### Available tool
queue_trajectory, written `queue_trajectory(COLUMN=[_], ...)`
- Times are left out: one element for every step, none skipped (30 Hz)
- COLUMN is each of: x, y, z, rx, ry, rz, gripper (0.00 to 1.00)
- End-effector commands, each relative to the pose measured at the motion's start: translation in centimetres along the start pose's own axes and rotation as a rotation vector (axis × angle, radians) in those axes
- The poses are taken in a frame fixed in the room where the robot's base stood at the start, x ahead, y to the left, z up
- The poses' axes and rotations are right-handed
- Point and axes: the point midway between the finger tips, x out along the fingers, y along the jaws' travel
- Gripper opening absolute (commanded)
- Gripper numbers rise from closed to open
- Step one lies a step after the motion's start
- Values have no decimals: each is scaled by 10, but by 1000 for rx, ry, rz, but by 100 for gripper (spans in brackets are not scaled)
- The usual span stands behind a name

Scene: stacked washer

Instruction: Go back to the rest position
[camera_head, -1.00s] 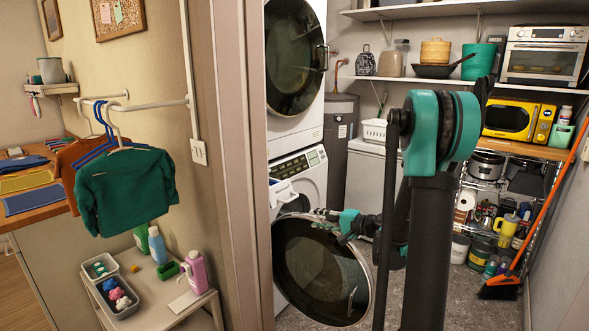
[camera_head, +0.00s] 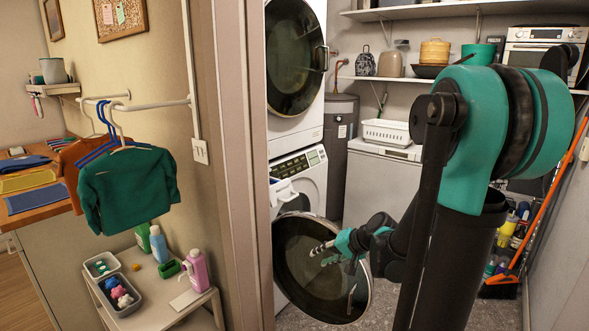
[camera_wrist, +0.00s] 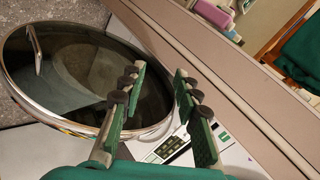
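My gripper (camera_head: 322,249) is in front of the open lower washer door (camera_head: 300,262) in the head view, its fingers toward the left. In the wrist view my gripper (camera_wrist: 160,82) has its two fingers spread apart with nothing between them. The round glass door (camera_wrist: 75,75) lies to the left of the fingers there, and the washer's control panel (camera_wrist: 168,150) shows behind and below them. The lower washer (camera_head: 308,180) stands under the upper machine (camera_head: 297,75), whose door is shut. My arm hides part of the right side of the room.
A door frame (camera_head: 240,160) stands left of the washer. A low white table (camera_head: 165,312) with bottles and a tray, and hanging clothes (camera_head: 125,190), are on the left. A white cabinet (camera_head: 378,185) with a basket is behind my arm. Shelves hold several kitchen items.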

Motion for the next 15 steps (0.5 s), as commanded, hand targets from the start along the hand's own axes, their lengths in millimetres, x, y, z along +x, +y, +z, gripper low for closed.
queue_trajectory(x=[-8, -13, -19, -24, -29, -36, -42, -47, -54, -60, -65, -72, -76, -80, -84], y=[10, 17, 27, 34, 42, 53, 61, 68, 79, 86, 93, 102, 108, 113, 119], z=[18, 26, 37, 45, 52, 62, 69, 76, 84, 89, 94, 100, 103, 106, 109], rx=[-42, -67, -101, -126, -151, -185, -210, -235, -266, -288, -309, -334, -351, -366, -384], ry=[-9, -13, -20, -25, -29, -35, -39, -43, -47, -50, -53, -56, -59, -61, -63], rz=[60, 97, 147, 184, 222, 272, 308, 344, 390, 423, 454, 492, 518, 541, 567], gripper=[32, 32, 32, 32, 32, 32, 32, 32, 32, 32, 32, 32, 32, 32, 32])
